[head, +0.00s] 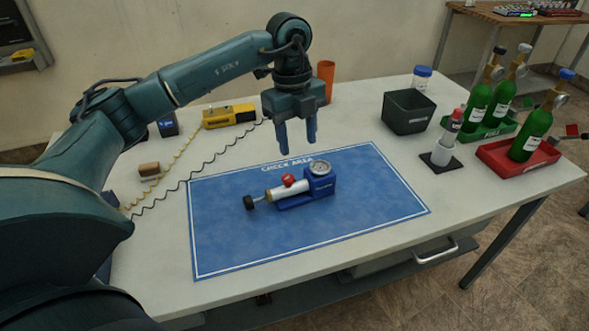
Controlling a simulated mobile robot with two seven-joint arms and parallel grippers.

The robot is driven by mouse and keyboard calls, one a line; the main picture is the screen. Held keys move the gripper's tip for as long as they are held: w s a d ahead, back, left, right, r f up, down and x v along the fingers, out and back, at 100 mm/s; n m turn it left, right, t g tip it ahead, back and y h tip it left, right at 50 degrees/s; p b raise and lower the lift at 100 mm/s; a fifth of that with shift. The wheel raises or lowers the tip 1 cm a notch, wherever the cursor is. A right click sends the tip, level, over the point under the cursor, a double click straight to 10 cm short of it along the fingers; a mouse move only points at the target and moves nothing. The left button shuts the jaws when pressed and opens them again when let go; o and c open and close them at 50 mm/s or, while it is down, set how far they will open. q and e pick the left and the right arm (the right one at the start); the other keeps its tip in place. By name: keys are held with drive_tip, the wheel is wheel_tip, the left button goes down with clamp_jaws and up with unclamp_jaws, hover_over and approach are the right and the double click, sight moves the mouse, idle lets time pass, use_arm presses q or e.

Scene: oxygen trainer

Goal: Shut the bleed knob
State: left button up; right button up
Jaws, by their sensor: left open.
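The trainer device, a blue block with a round gauge (320,169) and a pale barrel (287,190), lies on the blue mat (230,245) marked "CHECK AREA". A red knob (288,180) sits on top of the barrel, and a black knob (249,202) is at its left end. No label shows which is the bleed knob. The knobs' settings and the gauge reading are too small to tell. My left gripper (298,142) points down above and behind the device, open and empty, apart from both knobs. My right gripper is out of view.
Green cylinders stand in a green tray (480,134) and a red tray (497,163) at the right. A dark bin (408,112), a blue-lidded jar (421,78) and an orange cup (326,72) are behind. A yellow instrument (229,116) with cords lies left. The mat around the device is clear.

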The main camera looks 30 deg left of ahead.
sight(288, 177)
use_arm(q)
drive_tip(key=shift+n+y, duration=0.6)
drive_tip(key=a+f, duration=0.1)
drive_tip(key=f, duration=0.3)
drive_tip(key=a+f, duration=0.1)
drive_tip(key=f, duration=0.6)
drive_tip(key=shift+w+a+f+p, duration=0.3)
drive_tip(key=shift+a+f+p, duration=0.05)
drive_tip(key=shift+a+p, duration=0.05)
drive_tip(key=shift+c, duration=0.3)
drive_tip(key=c, duration=0.9)
